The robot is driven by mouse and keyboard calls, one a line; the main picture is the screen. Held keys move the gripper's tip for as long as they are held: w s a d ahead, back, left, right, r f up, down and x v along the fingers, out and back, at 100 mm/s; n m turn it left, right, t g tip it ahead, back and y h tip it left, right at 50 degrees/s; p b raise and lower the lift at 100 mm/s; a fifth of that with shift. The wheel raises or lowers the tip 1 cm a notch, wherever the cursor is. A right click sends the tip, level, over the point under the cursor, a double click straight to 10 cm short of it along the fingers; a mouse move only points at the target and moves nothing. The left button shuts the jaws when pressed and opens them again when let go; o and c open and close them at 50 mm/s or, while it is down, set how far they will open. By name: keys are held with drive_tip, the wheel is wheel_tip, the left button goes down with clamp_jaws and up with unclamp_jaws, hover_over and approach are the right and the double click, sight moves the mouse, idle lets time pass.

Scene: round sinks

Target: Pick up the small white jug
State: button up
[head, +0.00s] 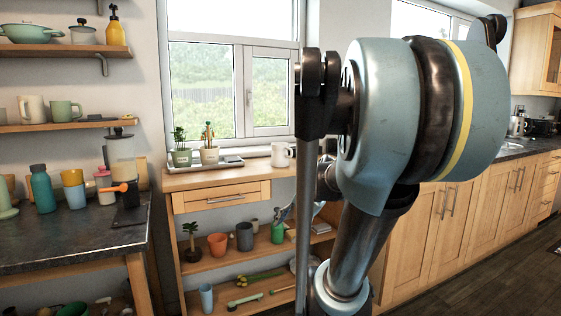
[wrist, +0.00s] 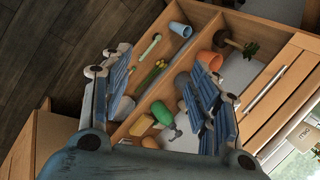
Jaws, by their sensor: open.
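A small white jug (head: 282,154) stands upright on the top of the wooden sideboard (head: 219,178), at its right end by the window. My gripper (wrist: 164,58) is open in the wrist view, with its two blue padded fingers spread apart. Nothing is held between them. They face the sideboard's open shelves, which show tilted there. In the head view a bit of blue finger shows low in front of the shelves, below the jug; my arm hides most of the rest.
Potted plants (head: 209,150) stand on a tray left of the jug. The shelves below hold an orange pot (head: 218,245), a grey pot (head: 244,237) and a green bottle (wrist: 161,112). A dark counter (head: 75,236) with cups and a blender is at left. The window is behind.

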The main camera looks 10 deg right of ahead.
drive_tip(key=w+d+r+m+t+y, duration=0.2)
drive_tip(key=w+d+r+m, duration=0.15)
drive_tip(key=w, duration=0.45)
drive_tip(key=w+d+r+m+t+y, duration=0.2)
drive_tip(key=w+r+m, duration=0.25)
drive_tip(key=w, duration=0.35)
drive_tip(key=w+d+r+m+t+y, duration=0.1)
drive_tip(key=w+d+r+m+t, duration=0.15)
drive_tip(key=w+m, duration=0.4)
drive_tip(key=w+d+r+m+t+y, duration=0.1)
drive_tip(key=w+d+r+m+t, duration=0.25)
drive_tip(key=w+d, duration=0.55)
approach(282, 155)
drive_tip(key=w+d, duration=0.1)
drive_tip(key=w, duration=0.1)
drive_tip(key=shift+f+x, duration=0.2)
drive_tip(key=shift+x, duration=1.25)
drive_tip(key=shift+f+x, duration=0.25)
drive_tip(key=shift+x, duration=1.2)
drive_tip(key=shift+s, duration=0.15)
clamp_jaws()
